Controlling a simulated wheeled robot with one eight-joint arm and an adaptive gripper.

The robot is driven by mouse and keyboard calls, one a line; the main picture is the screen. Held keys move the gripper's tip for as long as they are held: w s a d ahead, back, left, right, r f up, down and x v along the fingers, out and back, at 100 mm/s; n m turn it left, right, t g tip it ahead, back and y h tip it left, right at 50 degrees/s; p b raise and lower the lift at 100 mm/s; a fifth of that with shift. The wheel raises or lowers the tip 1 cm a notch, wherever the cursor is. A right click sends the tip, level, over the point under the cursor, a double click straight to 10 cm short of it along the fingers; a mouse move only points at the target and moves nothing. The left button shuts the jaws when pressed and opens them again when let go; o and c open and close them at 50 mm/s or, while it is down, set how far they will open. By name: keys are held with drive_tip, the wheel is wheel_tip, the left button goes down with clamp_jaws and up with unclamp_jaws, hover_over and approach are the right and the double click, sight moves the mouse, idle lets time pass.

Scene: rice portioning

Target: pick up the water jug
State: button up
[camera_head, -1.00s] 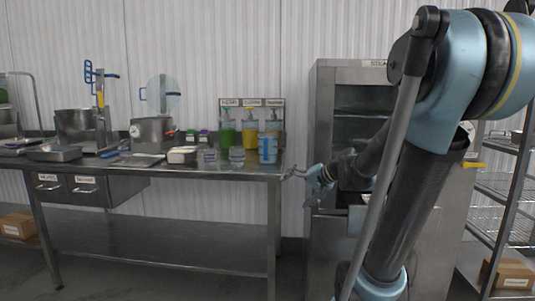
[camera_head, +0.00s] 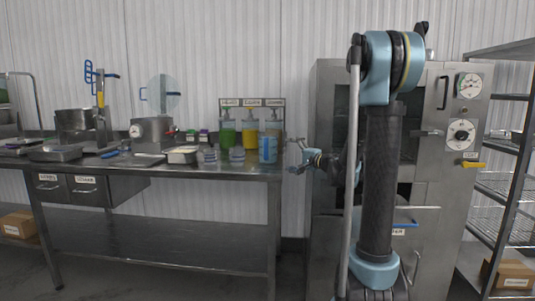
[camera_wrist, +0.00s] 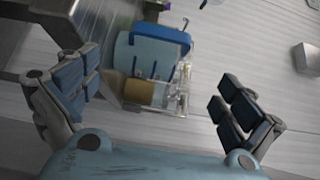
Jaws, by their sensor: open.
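The water jug (camera_head: 268,149) is a light blue container standing at the right end of the steel table. My gripper (camera_head: 296,157) is just right of it, beyond the table's end, at about the jug's height and apart from it. In the wrist view the jug (camera_wrist: 150,55), with a blue strip along its top and side, lies ahead between the spread fingers of my gripper (camera_wrist: 160,84). The fingers are open and empty. The jug's far side is hidden.
Clear containers (camera_head: 237,155) stand left of the jug. Behind them are green (camera_head: 228,134) and yellow (camera_head: 250,134) pump bottles on a rack. Pots and trays fill the left of the table. A steel cabinet (camera_head: 438,120) stands behind my arm, with wire shelving (camera_head: 505,185) at right.

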sight(268, 137)
drive_tip(key=x, duration=1)
drive_tip(key=shift+w+d+x, duration=0.1)
drive_tip(key=shift+x, duration=1.25)
drive_tip(key=shift+w+d+x, duration=0.15)
drive_tip(key=shift+x, duration=1.15)
drive_tip(key=shift+s, duration=0.1)
drive_tip(key=c, duration=1.7)
drive_tip(key=shift+r, duration=0.15)
drive_tip(key=shift+r, duration=4.65)
